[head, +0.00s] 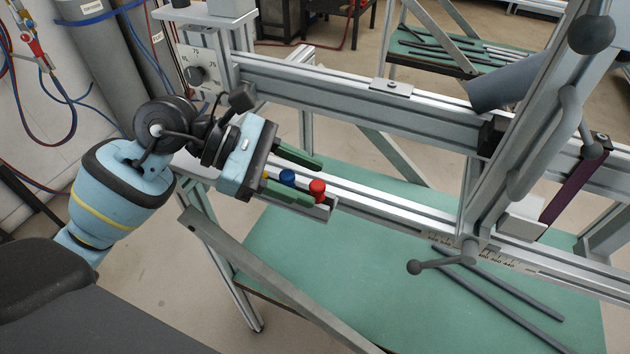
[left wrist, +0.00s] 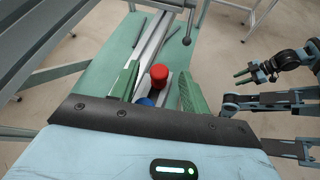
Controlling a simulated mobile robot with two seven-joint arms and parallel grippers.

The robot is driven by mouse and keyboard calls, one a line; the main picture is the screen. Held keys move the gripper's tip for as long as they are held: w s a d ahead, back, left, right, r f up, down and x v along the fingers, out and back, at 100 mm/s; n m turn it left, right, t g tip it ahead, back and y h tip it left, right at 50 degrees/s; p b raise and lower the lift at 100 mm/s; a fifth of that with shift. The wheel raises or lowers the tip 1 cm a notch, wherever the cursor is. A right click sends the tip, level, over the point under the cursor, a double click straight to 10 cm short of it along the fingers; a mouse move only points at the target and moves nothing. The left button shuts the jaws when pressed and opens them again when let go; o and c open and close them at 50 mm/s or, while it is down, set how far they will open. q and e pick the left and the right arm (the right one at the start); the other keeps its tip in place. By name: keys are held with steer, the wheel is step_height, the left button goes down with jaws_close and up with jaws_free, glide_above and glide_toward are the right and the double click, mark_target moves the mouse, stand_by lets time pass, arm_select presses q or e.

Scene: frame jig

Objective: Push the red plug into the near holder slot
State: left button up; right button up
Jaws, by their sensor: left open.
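The red plug (head: 317,187) stands upright near the outer end of a small grey holder (head: 329,207). It also shows in the left wrist view (left wrist: 159,75), between the green fingers. A blue plug (head: 287,176) stands beside it, closer to my palm, and a yellow one (head: 265,174) is mostly hidden. My left gripper (head: 316,184) is open, with one finger on each side of the plug row and gaps to the red plug. I cannot tell how deep the red plug sits; the slots are hidden. My right gripper (left wrist: 244,76) is small in the left wrist view, away from the holder.
An aluminium rail (head: 400,212) runs right from the holder, and a higher beam (head: 340,95) lies behind it. A clamp frame with a black ball-ended handle (head: 440,264) stands right. Below is a green table top (head: 340,270) with grey bars (head: 500,290).

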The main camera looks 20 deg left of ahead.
arm_select(q)
steer(key=v, duration=0.5)
steer(key=shift+s+a+r, duration=0.1)
steer(key=shift+s, duration=0.05)
stand_by(0.5)
